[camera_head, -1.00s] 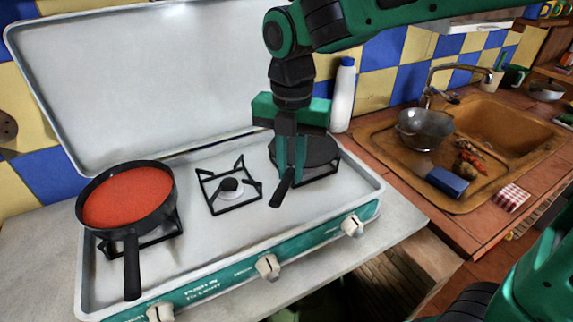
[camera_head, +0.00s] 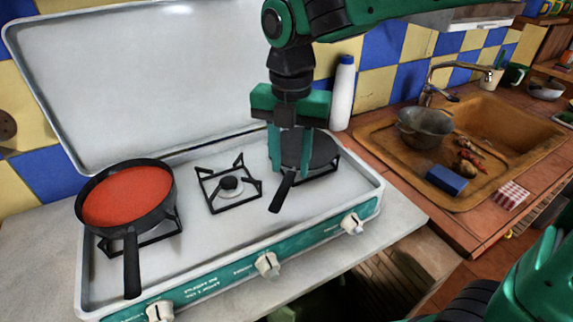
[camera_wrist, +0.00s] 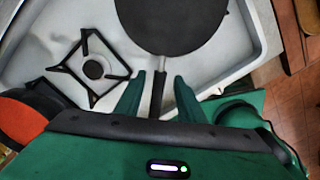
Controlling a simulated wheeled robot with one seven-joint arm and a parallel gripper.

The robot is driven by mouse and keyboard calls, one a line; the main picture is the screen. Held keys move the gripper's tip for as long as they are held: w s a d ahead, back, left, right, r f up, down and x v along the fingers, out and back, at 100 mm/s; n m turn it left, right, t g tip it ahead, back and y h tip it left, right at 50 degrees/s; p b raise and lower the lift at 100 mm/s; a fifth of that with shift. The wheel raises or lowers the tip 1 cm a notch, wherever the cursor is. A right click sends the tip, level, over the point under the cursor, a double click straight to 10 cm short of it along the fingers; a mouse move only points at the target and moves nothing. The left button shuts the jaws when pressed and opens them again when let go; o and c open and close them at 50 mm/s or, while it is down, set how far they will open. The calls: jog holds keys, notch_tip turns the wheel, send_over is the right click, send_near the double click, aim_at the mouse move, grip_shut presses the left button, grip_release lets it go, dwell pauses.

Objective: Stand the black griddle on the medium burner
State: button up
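The black griddle (camera_head: 322,152) is a flat round pan lying on the right burner of the camping stove, its handle (camera_head: 282,192) pointing toward the front. In the wrist view the griddle (camera_wrist: 172,22) is at the top, with its handle (camera_wrist: 157,95) running down between my fingers. My gripper (camera_head: 291,172) is open, one finger on each side of the handle, with gaps visible in the wrist view (camera_wrist: 160,78). The middle burner (camera_head: 229,187) is bare, with a black grate. Whether it is the medium one I cannot tell by size alone.
A black pan with red contents (camera_head: 127,196) covers the left burner, its handle toward the front. The stove's raised lid (camera_head: 140,75) stands behind. A white bottle (camera_head: 342,95) stands behind the stove's right end. A sink (camera_head: 500,130) is at right.

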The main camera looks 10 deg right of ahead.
notch_tip(320, 180, up, 11)
dwell(0.3)
jog(key=shift+f, duration=0.1)
jog(key=s+d+f+m, duration=0.1)
jog(key=d+f+m, duration=0.2)
jog(key=d+m, duration=0.7)
jog(key=s+d+f+m, duration=0.1)
jog(key=d+f+m, duration=0.3)
jog(key=d+m, duration=0.5)
jog(key=s+d+f+m, duration=0.5)
jog(key=s+d+m, duration=0.2)
jog(key=d+m, duration=0.1)
jog(key=s+d+f+m, duration=0.4)
jog(key=s+d+m, duration=0.4)
jog(key=m, duration=0.3)
jog(key=shift+d+f, duration=0.2)
jog(key=shift+f, duration=0.2)
jog(key=shift+w, duration=0.1)
